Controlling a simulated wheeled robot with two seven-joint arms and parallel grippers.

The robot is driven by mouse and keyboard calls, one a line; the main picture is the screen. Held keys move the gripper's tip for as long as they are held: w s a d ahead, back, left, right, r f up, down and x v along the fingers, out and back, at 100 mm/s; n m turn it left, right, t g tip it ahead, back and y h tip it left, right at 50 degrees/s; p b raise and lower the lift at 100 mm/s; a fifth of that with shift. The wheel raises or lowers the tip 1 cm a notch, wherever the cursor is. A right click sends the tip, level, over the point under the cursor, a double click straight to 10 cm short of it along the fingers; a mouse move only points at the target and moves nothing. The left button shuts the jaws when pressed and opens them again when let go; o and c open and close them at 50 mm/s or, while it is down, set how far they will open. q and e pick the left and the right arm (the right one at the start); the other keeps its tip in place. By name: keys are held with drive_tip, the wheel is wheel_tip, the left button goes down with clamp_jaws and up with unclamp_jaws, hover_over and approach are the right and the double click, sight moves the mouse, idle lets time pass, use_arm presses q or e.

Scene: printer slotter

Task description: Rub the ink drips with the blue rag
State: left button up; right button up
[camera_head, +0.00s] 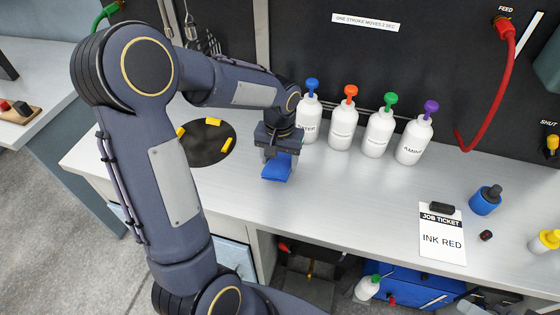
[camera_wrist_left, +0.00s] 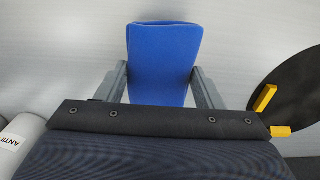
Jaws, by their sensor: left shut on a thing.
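The blue rag (camera_head: 276,170) is a folded, padded-looking piece held below my left gripper (camera_head: 278,155) over the white bench. In the left wrist view the rag (camera_wrist_left: 164,60) sits between the two grey fingers of my left gripper (camera_wrist_left: 162,85), which are shut on it. I cannot tell whether the rag touches the bench. No ink drips can be made out on the bench; the rag and my arm hide part of it. My right gripper is not in view.
White bottles with coloured pumps (camera_head: 342,125) stand behind the rag. A black disc with yellow blocks (camera_head: 208,145) lies left. A job ticket clipboard (camera_head: 441,250) and blue bottle (camera_head: 485,203) are at right. The bench (camera_head: 345,190) is clear between rag and clipboard.

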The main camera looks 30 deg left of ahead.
use_arm(q)
drive_tip(key=shift+r, duration=0.7)
drive_tip(key=shift+w+r+p, duration=0.15)
drive_tip(key=shift+r+p, duration=0.5)
drive_tip(key=shift+p, duration=0.25)
drive_tip(key=shift+r+p, duration=1)
drive_tip(key=shift+r, duration=0.35)
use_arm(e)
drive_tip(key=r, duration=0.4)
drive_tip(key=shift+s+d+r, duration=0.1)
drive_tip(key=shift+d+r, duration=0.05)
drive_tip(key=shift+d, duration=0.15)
